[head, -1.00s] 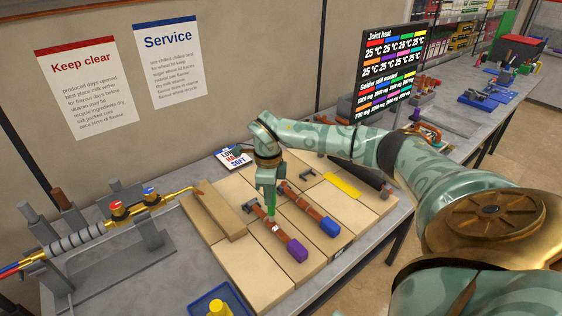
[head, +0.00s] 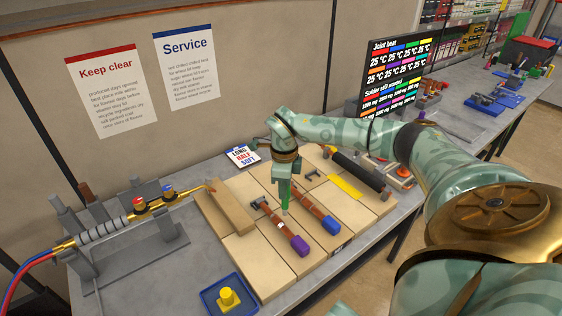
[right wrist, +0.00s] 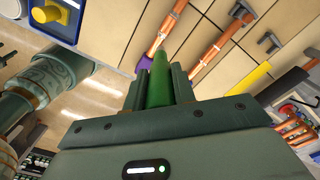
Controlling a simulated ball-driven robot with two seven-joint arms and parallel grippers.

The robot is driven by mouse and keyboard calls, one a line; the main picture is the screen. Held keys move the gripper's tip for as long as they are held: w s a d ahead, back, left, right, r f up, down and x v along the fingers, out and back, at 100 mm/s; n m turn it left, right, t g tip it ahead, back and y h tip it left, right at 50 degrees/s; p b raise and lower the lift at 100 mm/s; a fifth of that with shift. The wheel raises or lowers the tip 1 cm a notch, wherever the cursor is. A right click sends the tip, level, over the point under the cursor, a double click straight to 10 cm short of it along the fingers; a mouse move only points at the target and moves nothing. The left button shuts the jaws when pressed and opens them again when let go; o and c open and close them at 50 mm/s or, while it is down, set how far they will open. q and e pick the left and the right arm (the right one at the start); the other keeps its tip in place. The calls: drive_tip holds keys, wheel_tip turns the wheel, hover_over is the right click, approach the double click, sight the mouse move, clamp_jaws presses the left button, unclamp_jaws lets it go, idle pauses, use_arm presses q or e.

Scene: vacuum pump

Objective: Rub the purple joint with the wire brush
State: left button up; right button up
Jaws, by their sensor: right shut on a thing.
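The purple joint is on a copper pipe with a purple end (head: 300,246), lying on the pale boards. The pipe's purple end also shows in the right wrist view (right wrist: 144,64), partly hidden by my gripper. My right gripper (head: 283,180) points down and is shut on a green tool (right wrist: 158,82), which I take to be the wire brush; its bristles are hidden. The green tip (head: 285,205) is between the purple-ended pipe and the blue-ended pipe (head: 329,224), close to both. I cannot tell whether it touches either. My left gripper is out of view.
A torch (head: 150,205) rests on a grey stand at the left. A wooden block (head: 231,209) lies left of the pipes. A blue tray (head: 211,298) with a yellow item stands at the front. A yellow strip (head: 344,186) and a dark cylinder (head: 358,170) lie behind right.

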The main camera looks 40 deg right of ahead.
drive_tip(key=shift+w+r+p, duration=0.1)
drive_tip(key=shift+r+p, duration=0.85)
drive_tip(key=shift+r, duration=0.25)
